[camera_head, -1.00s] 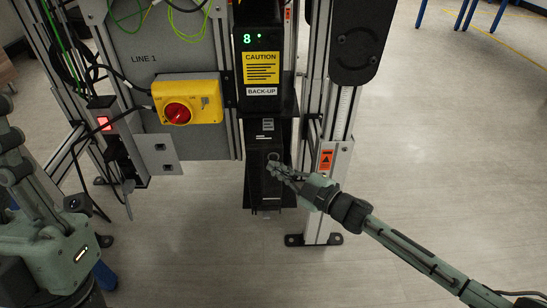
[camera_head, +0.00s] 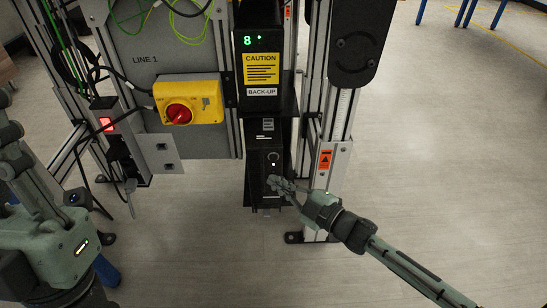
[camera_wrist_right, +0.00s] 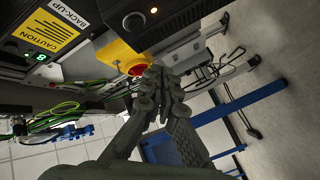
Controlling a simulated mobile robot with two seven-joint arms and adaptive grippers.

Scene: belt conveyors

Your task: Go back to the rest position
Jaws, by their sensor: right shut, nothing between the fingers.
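My right gripper (camera_head: 273,184) is shut and empty. It is in front of the lower part of a black unit under the BACK-UP label, just below a round ring (camera_head: 273,157) and a small white light. I cannot tell from this view how far it is from the unit's face. In the right wrist view its fingers (camera_wrist_right: 158,80) are closed together, with the red knob of the yellow switch box behind them.
The LINE 1 panel (camera_head: 185,50) carries a yellow box with a red rotary switch (camera_head: 179,114). The black unit (camera_head: 263,60) shows a green 8 and a caution label. An aluminium post (camera_head: 327,185) stands just right. Open floor (camera_head: 440,150) lies further right.

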